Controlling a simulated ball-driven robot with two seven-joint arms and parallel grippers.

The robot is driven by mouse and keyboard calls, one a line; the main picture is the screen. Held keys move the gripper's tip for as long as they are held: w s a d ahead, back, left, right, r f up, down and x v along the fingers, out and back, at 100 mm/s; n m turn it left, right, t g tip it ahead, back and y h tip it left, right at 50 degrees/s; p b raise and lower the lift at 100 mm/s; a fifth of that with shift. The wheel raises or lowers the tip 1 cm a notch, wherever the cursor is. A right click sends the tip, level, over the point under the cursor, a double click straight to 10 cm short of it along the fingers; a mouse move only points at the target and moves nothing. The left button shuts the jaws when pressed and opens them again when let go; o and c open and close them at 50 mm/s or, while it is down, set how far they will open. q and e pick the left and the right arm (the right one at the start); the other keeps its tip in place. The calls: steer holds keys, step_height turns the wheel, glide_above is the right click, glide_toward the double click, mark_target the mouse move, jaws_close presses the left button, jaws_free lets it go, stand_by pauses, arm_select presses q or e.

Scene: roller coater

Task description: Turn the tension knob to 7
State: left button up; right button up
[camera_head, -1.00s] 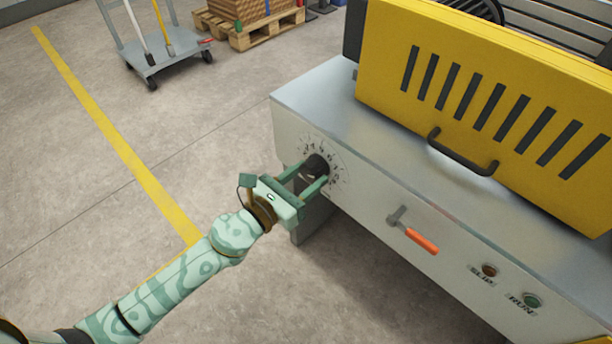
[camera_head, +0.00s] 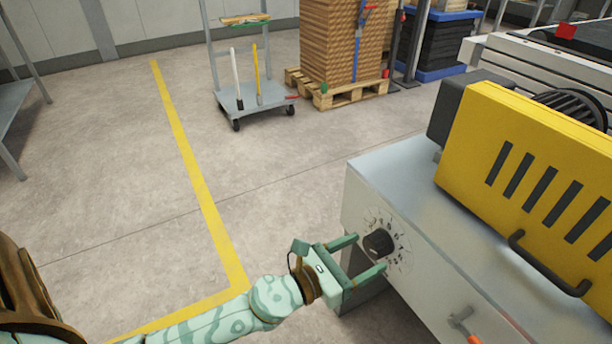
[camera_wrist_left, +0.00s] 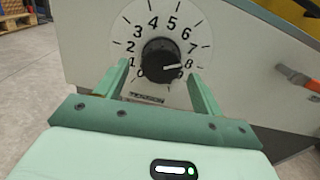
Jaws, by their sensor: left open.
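The black tension knob (camera_head: 378,243) sits on a white numbered dial (camera_wrist_left: 160,25) on the machine's pale front panel. In the left wrist view the knob (camera_wrist_left: 158,57) shows a white pointer line aimed to the right, at about the 8. My left gripper (camera_head: 370,252) is open and empty. Its two green fingers (camera_wrist_left: 160,70) point at the panel, spread on either side of the knob and apart from it, a little out from the dial. My right gripper is out of view.
A yellow slotted cover (camera_head: 535,165) with a black handle (camera_head: 548,266) is on top of the machine. An orange-handled lever (camera_wrist_left: 298,78) sticks out to the knob's right. A cart (camera_head: 245,98) and a loaded pallet (camera_head: 345,92) stand farther back. Floor left of the machine is clear.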

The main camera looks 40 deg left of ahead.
arm_select(q)
steer(key=b+v, duration=0.3)
steer(key=v, duration=1.1)
steer(key=shift+s, duration=0.2)
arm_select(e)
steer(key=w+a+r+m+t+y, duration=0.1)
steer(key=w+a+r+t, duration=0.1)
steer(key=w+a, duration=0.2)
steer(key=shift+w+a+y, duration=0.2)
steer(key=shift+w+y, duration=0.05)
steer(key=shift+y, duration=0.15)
